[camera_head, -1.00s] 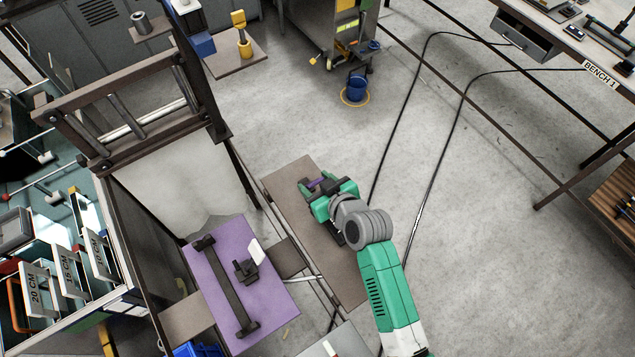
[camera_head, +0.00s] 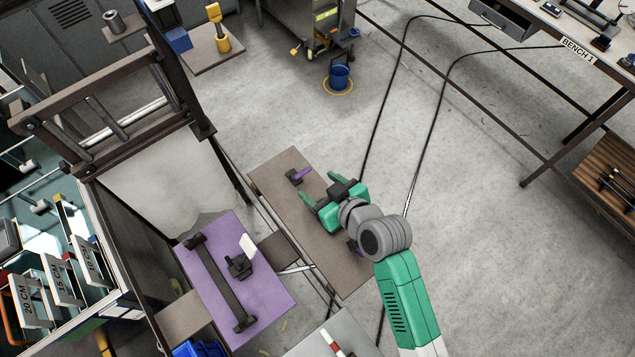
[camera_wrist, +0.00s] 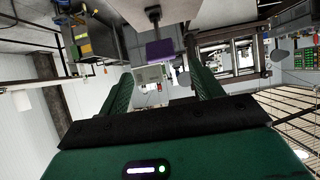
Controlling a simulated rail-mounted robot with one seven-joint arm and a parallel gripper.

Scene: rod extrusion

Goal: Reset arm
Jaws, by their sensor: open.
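My gripper (camera_head: 320,188) is green with a dark palm and hangs over the brown plank table. Its two fingers are spread with nothing between them. In the wrist view the gripper (camera_wrist: 165,90) also shows its fingers wide apart, and a purple block (camera_wrist: 160,50) lies beyond them. A small dark piece with a purple bar (camera_head: 303,174) lies on the brown table (camera_head: 278,168), just past the fingertips and apart from them. Another dark and purple piece (camera_head: 354,246) is partly hidden by my arm.
A purple-topped table (camera_head: 275,290) with a long dark fixture stands left of the brown table. A dark frame (camera_head: 85,105) stands at the upper left, above length-marked racks (camera_head: 62,280). A blue bucket (camera_head: 339,77) and cables are on the floor. Open floor lies to the right.

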